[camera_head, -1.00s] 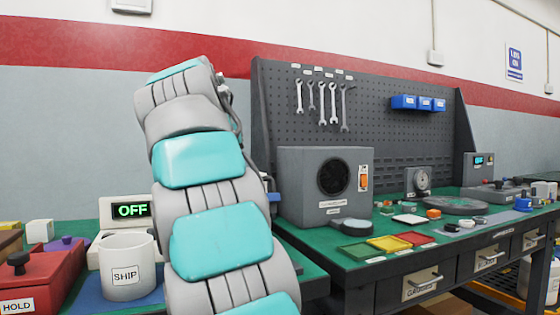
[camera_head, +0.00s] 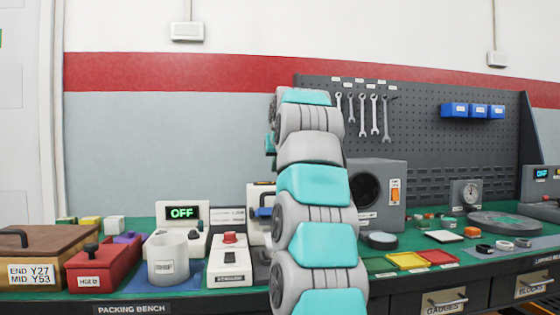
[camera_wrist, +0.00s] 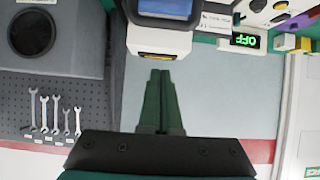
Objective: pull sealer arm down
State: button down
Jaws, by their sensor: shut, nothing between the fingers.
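A white machine with a blue part (camera_head: 264,212) stands on the bench, mostly hidden behind my arm in the head view. It looks like the sealer, but I cannot read a name on it. In the wrist view, what seems to be the same machine (camera_wrist: 160,40) shows at the top, with a blue panel and a yellow strip. My gripper (camera_wrist: 160,76) is shut and empty, its fingertips pointing at this machine and appearing just short of its edge. I cannot tell whether they touch. The head view does not show the fingers clearly.
A white box with a red knob (camera_head: 230,262), a white mug (camera_head: 167,262), an OFF display (camera_head: 182,213) and a red box (camera_head: 104,265) stand left of my arm. A grey fan box (camera_head: 385,190) and a pegboard with wrenches (camera_wrist: 55,115) are on the other side.

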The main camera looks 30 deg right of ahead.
jog(key=x, duration=0.5)
jog(key=shift+w+f, duration=0.2)
jog(key=s+b, duration=0.1)
jog(key=f+b, duration=0.1)
jog(key=shift+s+a+f+b, duration=0.25)
jog(key=shift+s+a+b, duration=0.05)
jog(key=shift+s, duration=0.25)
jog(key=shift+s+a+f+b, duration=0.1)
jog(key=shift+s+f+b, duration=0.25)
jog(key=shift+s+b, duration=0.25)
